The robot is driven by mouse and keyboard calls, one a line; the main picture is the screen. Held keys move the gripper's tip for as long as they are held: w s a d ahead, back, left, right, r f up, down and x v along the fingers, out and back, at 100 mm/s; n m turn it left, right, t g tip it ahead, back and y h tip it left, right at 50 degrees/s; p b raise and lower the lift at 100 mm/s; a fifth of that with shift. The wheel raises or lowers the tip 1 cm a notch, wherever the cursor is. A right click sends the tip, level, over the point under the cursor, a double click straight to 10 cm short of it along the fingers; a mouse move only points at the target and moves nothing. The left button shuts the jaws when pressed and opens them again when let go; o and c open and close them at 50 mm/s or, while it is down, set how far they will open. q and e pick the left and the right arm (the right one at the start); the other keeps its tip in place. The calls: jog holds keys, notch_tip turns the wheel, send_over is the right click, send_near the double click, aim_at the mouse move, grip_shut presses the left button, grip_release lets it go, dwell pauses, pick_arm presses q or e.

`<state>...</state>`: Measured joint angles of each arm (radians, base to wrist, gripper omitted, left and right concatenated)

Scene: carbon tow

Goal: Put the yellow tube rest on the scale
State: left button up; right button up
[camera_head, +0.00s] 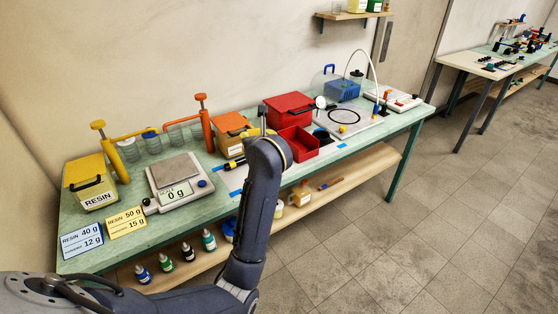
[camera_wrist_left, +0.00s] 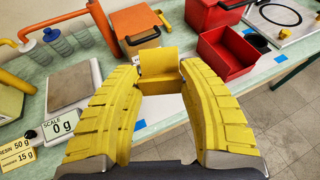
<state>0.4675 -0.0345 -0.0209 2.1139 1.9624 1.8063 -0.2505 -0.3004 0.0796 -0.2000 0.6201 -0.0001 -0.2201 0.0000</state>
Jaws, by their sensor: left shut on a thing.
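The yellow tube rest (camera_wrist_left: 160,62) is a block with a raised back, between the yellow fingers of my left gripper (camera_wrist_left: 160,90) in the left wrist view. The fingers are shut on it; I cannot tell whether it touches the table. In the head view my dark wrist hides most of the gripper and the rest. The scale (camera_head: 190,195) stands to the left of the gripper, with a bare grey plate and a display reading 0 g. It also shows in the left wrist view (camera_wrist_left: 60,127). My right gripper is not in view.
An orange box (camera_head: 232,127) stands just behind the gripper, and an open red bin (camera_head: 300,155) to its right.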

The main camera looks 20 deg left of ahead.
pick_arm(q)
jog(key=a+n+y, duration=0.1)
jog(key=a+n+g, duration=0.1)
jog(key=a, duration=0.1)
jog(key=s+a+n+g+y, duration=0.1)
jog(key=shift+s+a+f+y, duration=0.1)
jog(key=shift+a+f+y, duration=0.15)
jog(key=shift+y, duration=0.05)
jog(key=shift+s+a+r+n+g+y, duration=0.2)
jog(key=shift+s+a+n+g+y, duration=0.15)
jog(key=shift+a+g, duration=0.2)
jog(key=shift+f, duration=0.1)
jog(key=shift+n+g, duration=0.25)
notch_tip(320, 180, down, 20)
jog(key=shift+a+r, duration=0.1)
jog(key=shift+r, duration=0.1)
jog(key=shift+f, duration=0.15)
jog(key=o, duration=1.2)
jog(key=shift+c, duration=0.2)
